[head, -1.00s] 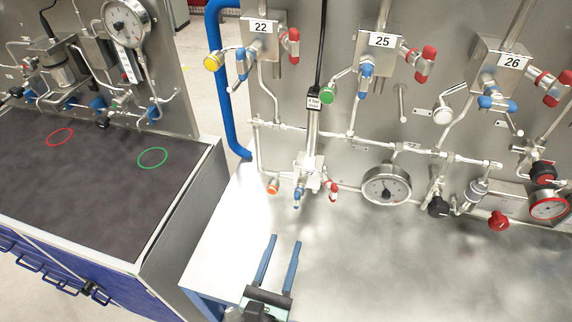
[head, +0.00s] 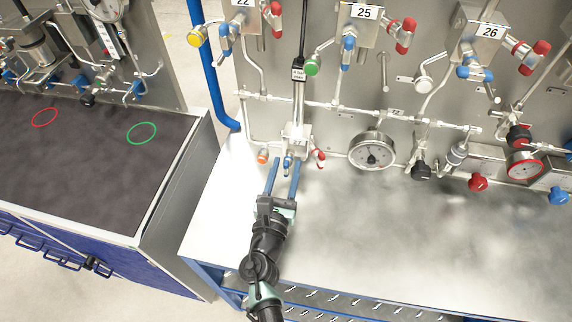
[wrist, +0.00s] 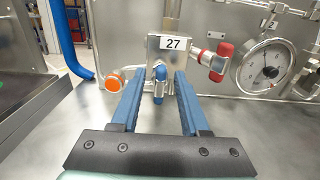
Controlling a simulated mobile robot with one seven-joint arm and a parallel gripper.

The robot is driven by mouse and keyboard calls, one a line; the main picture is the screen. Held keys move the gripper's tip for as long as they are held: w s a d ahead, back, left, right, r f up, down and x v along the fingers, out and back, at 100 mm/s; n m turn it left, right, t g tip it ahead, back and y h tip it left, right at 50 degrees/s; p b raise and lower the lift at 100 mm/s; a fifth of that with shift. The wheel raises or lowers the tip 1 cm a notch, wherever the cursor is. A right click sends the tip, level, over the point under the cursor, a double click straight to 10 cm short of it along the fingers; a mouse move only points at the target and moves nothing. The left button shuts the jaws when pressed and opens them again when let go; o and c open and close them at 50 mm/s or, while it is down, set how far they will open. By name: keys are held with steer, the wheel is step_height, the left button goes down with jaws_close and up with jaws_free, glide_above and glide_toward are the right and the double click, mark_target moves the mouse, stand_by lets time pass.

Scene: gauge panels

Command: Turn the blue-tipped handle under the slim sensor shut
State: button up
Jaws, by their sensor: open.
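The slim sensor (head: 298,92) stands upright on a small metal valve block, marked 27 in the wrist view (wrist: 174,43). The blue-tipped handle (wrist: 159,74) points down and toward me from the block's front; it also shows in the head view (head: 287,161). A red-tipped handle (wrist: 220,55) sticks out to the right and an orange-capped fitting (wrist: 114,83) to the left. My gripper (head: 286,168) is open, with its two blue fingers pointing at the block. In the wrist view the blue tip appears between the fingers, with gaps on both sides. Whether it lies within their depth is unclear.
A round gauge (head: 372,151) and several knobs stand to the right, near the panel's foot. Pipes and valve blocks 25 (head: 362,20) and 26 (head: 483,38) are higher up. The metal bench top (head: 400,230) is clear.

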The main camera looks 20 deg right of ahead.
steer(key=shift+w+d, duration=0.15)
steer(key=shift+w, duration=0.1)
jaws_close()
